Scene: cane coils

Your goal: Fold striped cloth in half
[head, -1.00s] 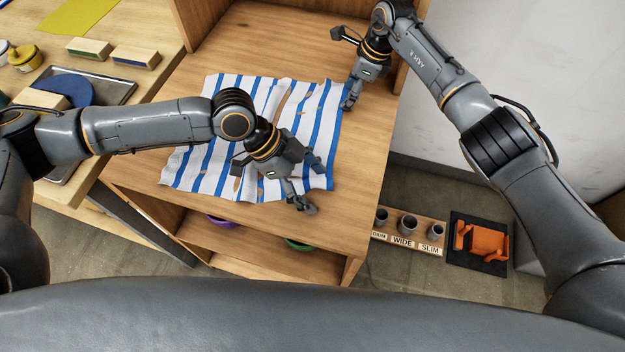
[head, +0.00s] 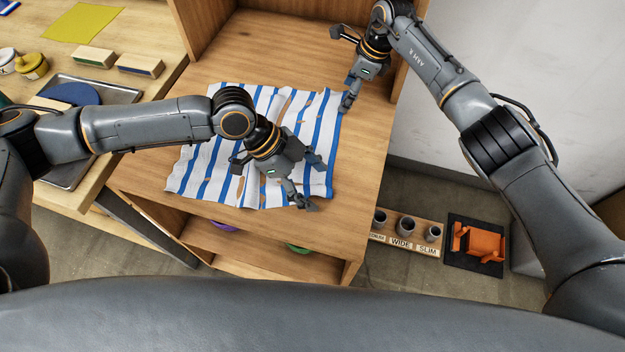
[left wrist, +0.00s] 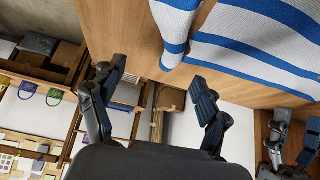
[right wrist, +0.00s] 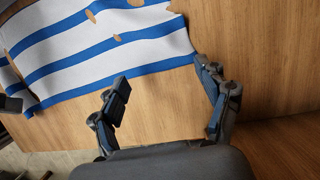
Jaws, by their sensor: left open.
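The white-and-blue striped cloth (head: 203,165) lies spread and rumpled on the wooden table, with several holes or gaps showing wood. My left gripper (head: 313,182) is open over its near right corner, and its arm hides part of the cloth. In the left wrist view the cloth (left wrist: 265,50) lies beyond the open fingers (left wrist: 158,72), its near edge raised in a fold. My right gripper (head: 347,101) is at the far right corner. In the right wrist view its fingers (right wrist: 162,72) are apart, with the cloth's corner (right wrist: 165,45) near them; contact is unclear.
Bare wooden table (head: 368,150) lies right of the cloth. A shelf is below the cloth's table. Labelled cups (head: 405,228) and an orange item (head: 480,243) are at lower right.

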